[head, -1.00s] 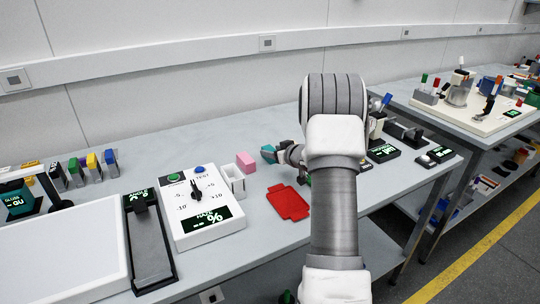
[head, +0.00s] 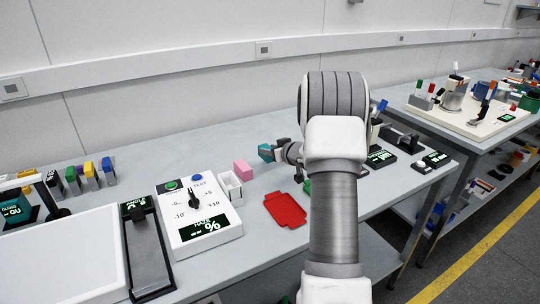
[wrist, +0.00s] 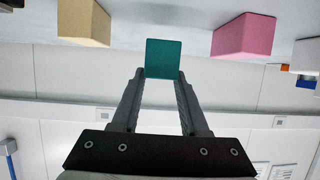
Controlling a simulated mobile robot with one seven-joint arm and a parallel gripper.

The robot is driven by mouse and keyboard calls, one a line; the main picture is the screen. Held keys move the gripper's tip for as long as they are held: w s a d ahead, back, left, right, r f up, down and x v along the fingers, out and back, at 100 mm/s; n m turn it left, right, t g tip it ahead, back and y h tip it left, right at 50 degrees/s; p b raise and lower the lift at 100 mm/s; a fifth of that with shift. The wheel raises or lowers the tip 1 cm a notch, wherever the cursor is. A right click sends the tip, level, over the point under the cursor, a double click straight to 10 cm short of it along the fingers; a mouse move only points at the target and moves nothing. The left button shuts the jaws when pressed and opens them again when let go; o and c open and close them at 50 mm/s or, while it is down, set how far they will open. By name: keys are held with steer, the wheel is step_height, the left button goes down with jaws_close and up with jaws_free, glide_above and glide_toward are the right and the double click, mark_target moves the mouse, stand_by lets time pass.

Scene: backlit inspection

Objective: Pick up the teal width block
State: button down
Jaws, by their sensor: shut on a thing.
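The teal width block (head: 265,152) is between the fingertips of my gripper (head: 277,149), at the middle of the bench in the head view. In the wrist view the teal block (wrist: 163,58) fills the gap between the two fingers, and my gripper (wrist: 161,80) is shut on it. The block appears held a little above the bench top, behind and right of the pink block (head: 243,169). My arm hides part of the bench beside the gripper.
A white open box (head: 230,187) and a red tray (head: 286,209) are in front of the block. A haze tester (head: 198,215) stands at left. A tan block (wrist: 84,22) shows in the wrist view. The wall runs behind the bench.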

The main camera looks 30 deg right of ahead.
steer(key=d+r+p, duration=0.3)
steer(key=d+r, duration=0.4)
steer(key=d, duration=0.4)
steer(key=shift+s+d+r+p, duration=0.3)
steer(key=shift+s+d+p, duration=0.05)
steer(key=shift+s, duration=0.05)
steer(key=shift+s, duration=0.15)
